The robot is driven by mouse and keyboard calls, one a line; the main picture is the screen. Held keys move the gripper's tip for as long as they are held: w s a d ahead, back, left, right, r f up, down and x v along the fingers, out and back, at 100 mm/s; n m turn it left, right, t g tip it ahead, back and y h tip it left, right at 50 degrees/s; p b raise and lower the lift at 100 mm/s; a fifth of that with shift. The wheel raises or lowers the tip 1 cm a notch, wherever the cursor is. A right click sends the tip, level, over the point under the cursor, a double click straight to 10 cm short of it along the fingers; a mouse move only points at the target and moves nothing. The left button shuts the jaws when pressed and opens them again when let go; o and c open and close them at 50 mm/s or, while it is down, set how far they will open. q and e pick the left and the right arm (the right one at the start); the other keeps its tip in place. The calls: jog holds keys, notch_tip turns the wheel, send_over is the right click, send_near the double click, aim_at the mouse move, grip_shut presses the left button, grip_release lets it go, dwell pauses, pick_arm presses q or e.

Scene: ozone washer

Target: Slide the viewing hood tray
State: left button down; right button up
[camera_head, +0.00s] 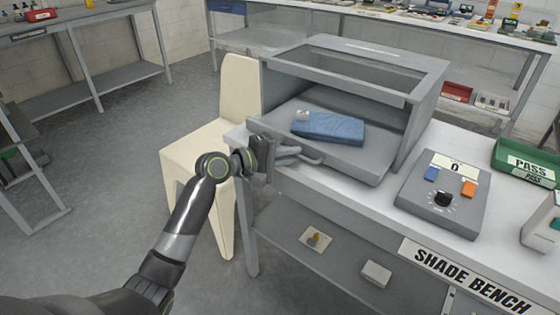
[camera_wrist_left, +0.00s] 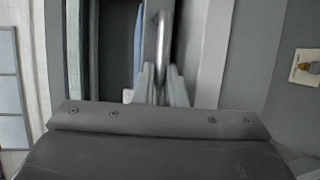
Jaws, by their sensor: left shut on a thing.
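The grey viewing hood (camera_head: 405,73) stands on the white bench, with a glass-like window in its top. Its grey tray (camera_head: 345,155) sticks out of the front opening. A folded blue cloth (camera_head: 328,127) with a small pale tag lies on the tray. My left gripper (camera_head: 290,154) is shut on the tray handle (camera_head: 312,160) at the tray's front. In the left wrist view the handle (camera_wrist_left: 158,55) runs up from between the two fingers (camera_wrist_left: 160,85). My right gripper is not in view.
A grey control box (camera_head: 440,195) with a dial and blue and orange buttons stands right of the tray. A green PASS bin (camera_head: 525,165) is at the far right. A cream chair (camera_head: 205,150) stands close beside the bench, behind my left arm.

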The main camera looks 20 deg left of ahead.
pick_arm(q)
jog(key=w, duration=0.2)
jog(key=w+d, duration=0.1)
jog(key=shift+w+d, duration=0.15)
jog(key=shift+w, duration=0.25)
jog(key=c, duration=1.5)
grip_release()
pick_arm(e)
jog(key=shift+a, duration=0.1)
pick_arm(q)
jog(key=p+v, duration=0.1)
jog(key=v, duration=1.6)
jog(key=shift+s, duration=0.2)
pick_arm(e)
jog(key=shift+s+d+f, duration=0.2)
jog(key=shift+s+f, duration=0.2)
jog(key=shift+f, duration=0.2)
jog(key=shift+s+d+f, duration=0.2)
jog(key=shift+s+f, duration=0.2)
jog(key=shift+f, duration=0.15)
